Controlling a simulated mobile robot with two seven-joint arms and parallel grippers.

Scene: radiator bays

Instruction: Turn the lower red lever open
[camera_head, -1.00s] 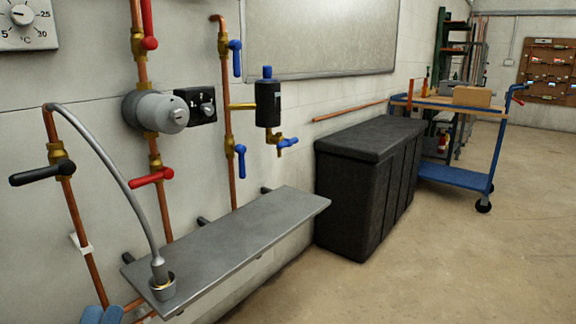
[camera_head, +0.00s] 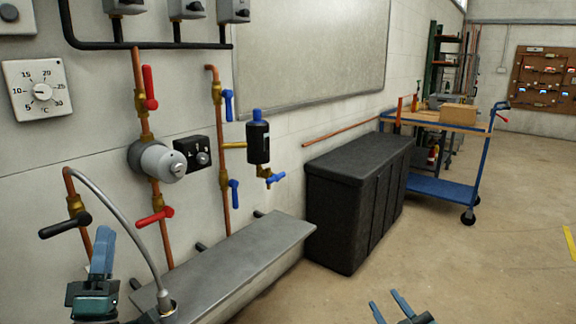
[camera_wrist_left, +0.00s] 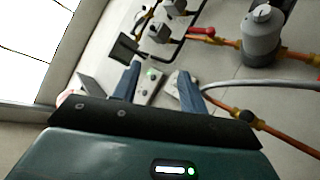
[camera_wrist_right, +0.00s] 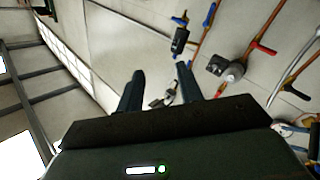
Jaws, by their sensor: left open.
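The lower red lever (camera_head: 155,216) sits on the vertical copper pipe below the grey pump (camera_head: 157,161). Its handle lies across the pipe, tilting slightly up to the right. In the right wrist view a red lever crosswise on its pipe (camera_wrist_right: 262,48) appears to be the same one. My left gripper (camera_head: 103,250) is at the lower left of the head view, left of and below the lever and apart from it. Its fingers are spread and empty in the left wrist view (camera_wrist_left: 160,85). My right gripper (camera_head: 385,299) is open and empty, low over the floor, far from the lever.
The upper red lever (camera_head: 150,88) points along the pipe. A black lever (camera_head: 65,224) and a curved grey hose (camera_head: 125,222) are near my left gripper. A grey shelf (camera_head: 240,255) juts out below.

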